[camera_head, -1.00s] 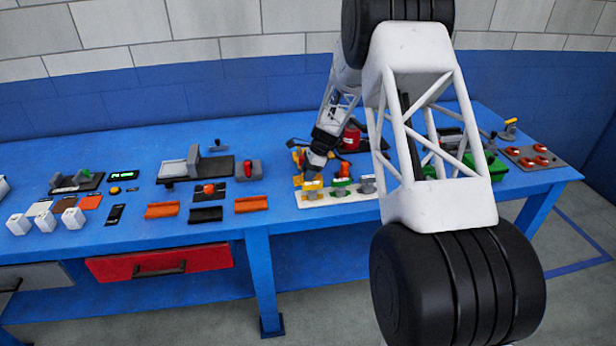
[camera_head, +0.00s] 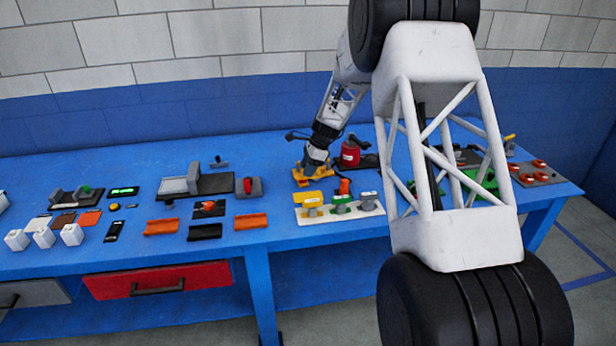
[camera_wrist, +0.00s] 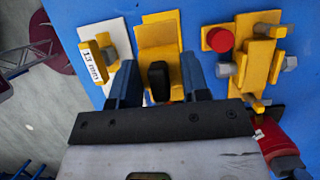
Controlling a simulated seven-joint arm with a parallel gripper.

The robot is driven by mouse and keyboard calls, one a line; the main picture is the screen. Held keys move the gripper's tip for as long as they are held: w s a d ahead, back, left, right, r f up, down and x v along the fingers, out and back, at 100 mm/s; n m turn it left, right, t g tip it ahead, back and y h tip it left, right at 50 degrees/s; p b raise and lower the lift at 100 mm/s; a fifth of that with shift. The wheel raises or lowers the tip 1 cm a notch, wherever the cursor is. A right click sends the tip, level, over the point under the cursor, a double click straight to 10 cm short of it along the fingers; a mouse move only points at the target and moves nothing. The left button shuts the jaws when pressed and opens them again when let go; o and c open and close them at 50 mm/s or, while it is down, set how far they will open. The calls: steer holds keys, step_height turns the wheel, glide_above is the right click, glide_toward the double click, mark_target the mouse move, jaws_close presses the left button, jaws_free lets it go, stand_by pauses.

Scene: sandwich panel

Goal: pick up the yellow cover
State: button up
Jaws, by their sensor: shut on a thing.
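The yellow cover (camera_wrist: 160,36) shows in the wrist view as a long yellow piece between my two fingers, with a dark part near its lower end. My gripper (camera_wrist: 160,88) is shut on it, a blue finger on either side. In the head view my gripper (camera_head: 315,168) points down among yellow parts behind the white panel. There the held piece is small and hard to separate from its neighbours. I cannot tell whether it touches the table.
The white panel (camera_head: 352,210) with yellow, green and grey fittings is close in front. A yellow assembly with a red button (camera_wrist: 220,40) is close on the right in the wrist view. A red container (camera_head: 350,152) stands behind. Clear blue table lies left of my gripper.

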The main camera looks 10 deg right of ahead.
steer(key=shift+r, duration=0.4)
steer(key=shift+w, duration=0.15)
stand_by(0.4)
steer(key=shift+w+d+r, duration=0.1)
steer(key=shift+w+d, duration=0.05)
steer(key=shift+w, duration=0.3)
steer(key=shift+w+d+r, duration=0.1)
steer(key=shift+w+d, duration=0.05)
steer(key=shift+w, duration=0.3)
steer(key=w+d+r, duration=0.2)
steer(key=w+d, duration=0.2)
steer(key=w, duration=0.9)
steer(key=shift+d, duration=0.2)
steer(key=shift+f, duration=0.25)
steer(key=shift+f, duration=2.25)
steer(key=shift+f, duration=1.65)
stand_by(0.5)
